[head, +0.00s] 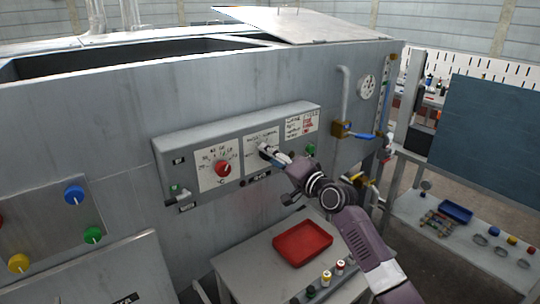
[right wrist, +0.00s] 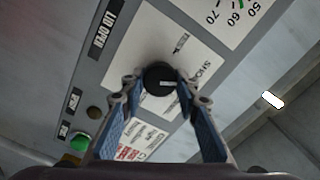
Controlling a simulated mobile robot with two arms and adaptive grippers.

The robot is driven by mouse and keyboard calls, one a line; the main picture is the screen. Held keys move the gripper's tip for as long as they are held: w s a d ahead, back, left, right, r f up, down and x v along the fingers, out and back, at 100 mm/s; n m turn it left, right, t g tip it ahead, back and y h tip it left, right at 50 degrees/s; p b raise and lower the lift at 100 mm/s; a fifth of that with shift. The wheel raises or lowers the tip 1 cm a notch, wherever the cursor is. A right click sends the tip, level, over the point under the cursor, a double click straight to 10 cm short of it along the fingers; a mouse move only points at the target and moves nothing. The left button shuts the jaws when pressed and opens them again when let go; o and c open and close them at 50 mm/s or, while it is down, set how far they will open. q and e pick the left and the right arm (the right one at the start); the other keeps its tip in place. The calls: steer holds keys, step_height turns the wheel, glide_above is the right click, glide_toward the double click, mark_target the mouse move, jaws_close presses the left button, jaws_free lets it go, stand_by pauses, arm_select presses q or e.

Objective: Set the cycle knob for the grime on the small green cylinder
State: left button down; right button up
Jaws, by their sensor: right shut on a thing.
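The black cycle knob (right wrist: 158,76) sits on a white plate of the grey control panel (head: 240,135). A short white mark shows on its face. My right gripper (right wrist: 155,88) is shut on the knob, one fingertip on each side. In the head view the right gripper (head: 272,156) reaches the panel from the lower right and partly hides the knob. A small green cylinder (head: 311,291) stands on the table below, at its front edge; its grime is too small to make out. My left gripper is not in view.
A red dial knob (head: 223,169) sits left of the gripper. A red tray (head: 302,243) lies on the grey table (head: 250,265), near a yellow (head: 326,278) and a red-topped cylinder (head: 339,267). A blue-handled valve (head: 360,134) is on the right.

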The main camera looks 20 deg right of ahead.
steer(key=o, duration=1.2)
steer(key=shift+c, duration=0.2)
steer(key=v, duration=1.2)
